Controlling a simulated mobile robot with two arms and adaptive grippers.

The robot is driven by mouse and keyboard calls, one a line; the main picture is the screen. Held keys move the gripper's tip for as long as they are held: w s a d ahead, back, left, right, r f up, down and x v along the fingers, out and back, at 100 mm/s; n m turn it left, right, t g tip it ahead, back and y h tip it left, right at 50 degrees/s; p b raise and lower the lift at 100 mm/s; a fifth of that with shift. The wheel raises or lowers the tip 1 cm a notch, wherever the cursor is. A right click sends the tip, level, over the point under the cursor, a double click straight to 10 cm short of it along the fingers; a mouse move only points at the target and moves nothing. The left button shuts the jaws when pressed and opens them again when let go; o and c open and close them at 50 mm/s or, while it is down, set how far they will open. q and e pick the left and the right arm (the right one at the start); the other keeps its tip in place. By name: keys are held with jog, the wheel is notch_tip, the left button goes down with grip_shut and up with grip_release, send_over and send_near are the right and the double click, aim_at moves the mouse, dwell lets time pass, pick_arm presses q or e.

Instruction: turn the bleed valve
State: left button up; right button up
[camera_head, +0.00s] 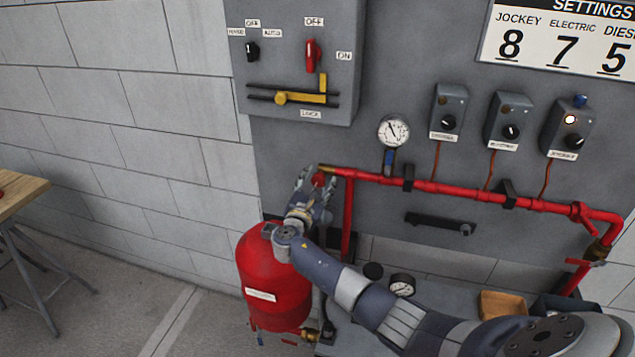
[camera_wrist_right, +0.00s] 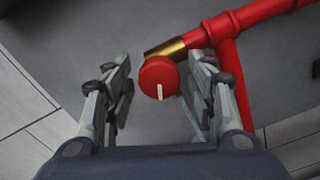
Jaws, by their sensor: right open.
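The bleed valve has a round red knob (camera_wrist_right: 159,78) with a white mark, at the brass end (camera_wrist_right: 165,48) of a red pipe. In the right wrist view the knob sits between the two fingers of my right gripper (camera_wrist_right: 159,90), nearer the right finger. The fingers are open, with a clear gap on the left side of the knob. In the head view the knob (camera_head: 318,179) shows at the left end of the red pipe, partly hidden by my right gripper (camera_head: 316,182). My left gripper is not in view.
The red pipe (camera_head: 450,189) runs right along the grey panel, with a pressure gauge (camera_head: 394,131) above it. A red tank (camera_head: 273,280) stands below my right wrist. A control box (camera_head: 300,60) with switches hangs above. A wooden table (camera_head: 18,196) is at the far left.

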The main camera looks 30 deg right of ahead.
jog(key=v, duration=1.1)
jog(key=shift+s+a, duration=0.2)
jog(key=shift+a, duration=0.05)
